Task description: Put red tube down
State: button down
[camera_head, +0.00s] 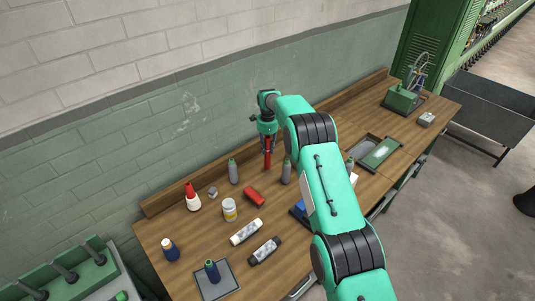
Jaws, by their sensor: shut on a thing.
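A red tube (267,153) hangs upright below my gripper (268,138), which is shut on its upper part. The tube is over the back part of the wooden table (190,236), near the wall. I cannot tell whether its lower end touches the tabletop. A second red object (254,196), a short cylinder, lies on its side on the table, in front of the held tube and to its left.
Grey bottles stand on either side of the held tube, at left (233,171) and right (286,171). A red-and-white bottle (192,197), a jar (229,210) and lying tubes (246,232) are further left. A tray (380,153) lies right, beyond my arm.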

aim_at(268, 137)
jog(key=shift+f+p, duration=0.4)
jog(key=shift+f, duration=1.5)
jog(key=c, duration=1.5)
grip_release()
jog(key=shift+o, duration=0.2)
jog(key=shift+r, duration=0.1)
notch_tip(268, 137, up, 12)
jog(key=shift+b, duration=0.95)
jog(key=shift+s+r, duration=0.1)
